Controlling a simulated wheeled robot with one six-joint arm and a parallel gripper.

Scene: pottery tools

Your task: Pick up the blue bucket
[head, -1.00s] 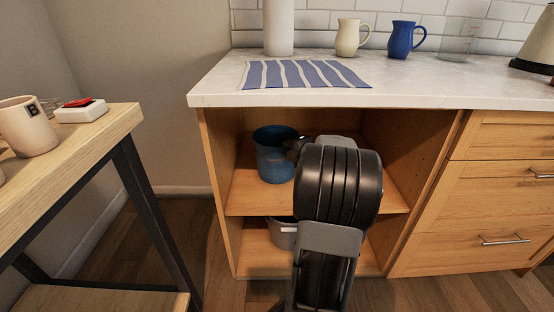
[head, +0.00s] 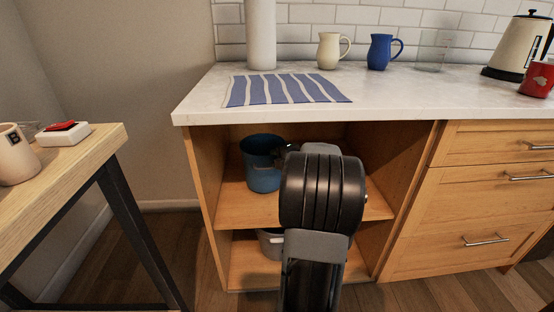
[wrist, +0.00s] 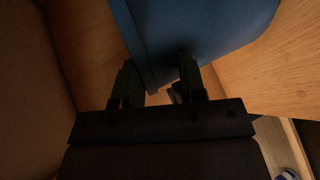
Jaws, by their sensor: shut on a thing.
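The blue bucket (head: 262,172) is upright in the upper compartment of the open wooden cabinet, toward its left side. My gripper (head: 282,153) is at the bucket's right side, near its rim, and my arm hides part of the compartment. In the wrist view the bucket (wrist: 205,28) fills the top, and my gripper (wrist: 160,88) is shut on its wall, with one finger on each side of the edge. Whether the bucket's base touches the shelf is hard to tell.
The wooden shelf (head: 235,210) lies under the bucket, with a grey container (head: 268,243) below. The countertop (head: 390,95) overhangs above, holding a striped cloth (head: 287,89), a cream mug (head: 329,51) and a blue mug (head: 380,52). A wooden table (head: 75,160) stands at left.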

